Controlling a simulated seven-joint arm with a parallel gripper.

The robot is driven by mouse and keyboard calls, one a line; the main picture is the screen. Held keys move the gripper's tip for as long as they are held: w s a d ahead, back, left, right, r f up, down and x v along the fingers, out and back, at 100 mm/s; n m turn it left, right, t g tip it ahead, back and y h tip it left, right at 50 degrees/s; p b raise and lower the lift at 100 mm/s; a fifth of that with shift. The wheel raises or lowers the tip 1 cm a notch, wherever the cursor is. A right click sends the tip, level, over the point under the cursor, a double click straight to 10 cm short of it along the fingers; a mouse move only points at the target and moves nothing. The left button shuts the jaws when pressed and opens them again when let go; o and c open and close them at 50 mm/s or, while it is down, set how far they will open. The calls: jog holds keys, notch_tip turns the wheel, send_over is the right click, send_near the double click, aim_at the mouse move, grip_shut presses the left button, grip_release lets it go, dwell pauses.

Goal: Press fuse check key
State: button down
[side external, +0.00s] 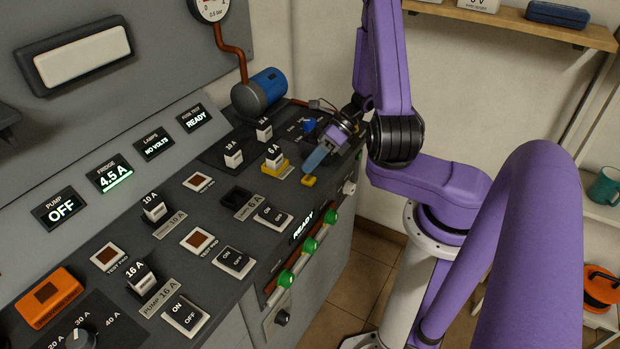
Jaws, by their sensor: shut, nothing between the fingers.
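A small yellow key (308,181) sits on the sloping dark panel; its label is too small to read, so I cannot confirm that it is the fuse check key. My gripper (309,168) is shut, with its blue fingers pointing down and left. Their tips are right by the yellow key; I cannot tell whether they touch it. A 6 A fuse (273,155) stands upright on a yellow-based holder (275,168) just to the left. The fuse test display (195,118) on the back panel reads READY.
Other upright fuses (233,157), ON/OFF switches (234,261) and test pads (198,240) cover the panel.

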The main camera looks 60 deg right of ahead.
jog(key=shift+s+f+g+h, duration=0.15)
jog(key=shift+f+g, duration=0.05)
jog(key=shift+f, duration=0.4)
jog(key=shift+s+f+g+h, duration=0.1)
jog(key=shift+f+g+h, duration=0.1)
jog(key=shift+f, duration=0.4)
jog(key=shift+w+r, duration=0.25)
jog(key=shift+r, duration=0.85)
jog(key=shift+s+r, duration=0.1)
jog(key=shift+r, duration=1.3)
